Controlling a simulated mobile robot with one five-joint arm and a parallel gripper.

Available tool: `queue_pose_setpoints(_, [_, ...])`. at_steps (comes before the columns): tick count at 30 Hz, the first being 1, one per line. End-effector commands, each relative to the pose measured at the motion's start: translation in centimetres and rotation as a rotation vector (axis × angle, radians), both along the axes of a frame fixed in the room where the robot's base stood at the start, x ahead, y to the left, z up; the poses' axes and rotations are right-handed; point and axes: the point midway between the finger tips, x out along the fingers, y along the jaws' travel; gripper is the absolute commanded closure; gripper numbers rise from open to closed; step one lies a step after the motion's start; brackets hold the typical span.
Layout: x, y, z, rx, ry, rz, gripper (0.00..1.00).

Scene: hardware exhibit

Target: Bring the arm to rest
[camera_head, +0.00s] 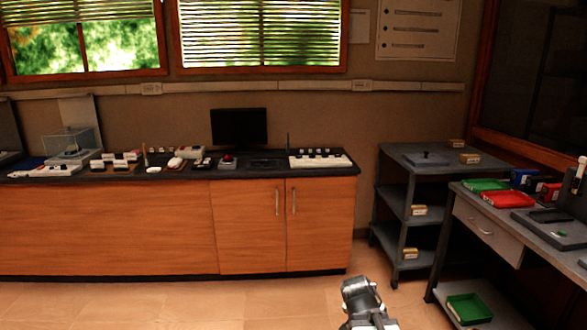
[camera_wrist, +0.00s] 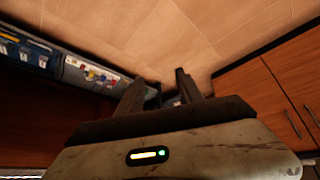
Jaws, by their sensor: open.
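My gripper (camera_wrist: 160,88) shows in the wrist view with its two dark fingers apart and nothing between them. It is over the tiled floor (camera_wrist: 140,30), with wooden cabinet doors (camera_wrist: 285,95) to the right. In the head view, part of my arm (camera_head: 362,300) shows at the bottom, right of centre, in front of the long counter. The fingertips cannot be made out in the head view.
A long wooden counter (camera_head: 110,228) with a dark top carries a monitor (camera_head: 239,127) and small items. A grey shelf cart (camera_head: 400,165) stands to its right. A workbench (camera_head: 487,232) with a red tray (camera_head: 508,199) is at the far right. The floor (camera_head: 190,300) in front is clear.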

Motion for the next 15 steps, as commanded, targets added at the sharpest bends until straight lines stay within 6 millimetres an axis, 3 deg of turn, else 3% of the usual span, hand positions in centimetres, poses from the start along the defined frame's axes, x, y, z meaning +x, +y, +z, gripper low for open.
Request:
queue_pose_setpoints(1, [-1.4,1.9,-0.9,0.04,0.079,0.059,0.56])
queue_pose_setpoints(6, [-7.3,7.1,-3.0,0.207,0.376,0.357,0.56])
queue_pose_setpoints(9, [-9.4,7.9,-3.1,0.215,0.485,0.557,0.56])
queue_pose_setpoints(10, [-9.3,7.9,-0.9,0.214,0.481,0.554,0.56])
queue_pose_setpoints(15, [-9.2,7.8,4.4,0.212,0.477,0.546,0.56])
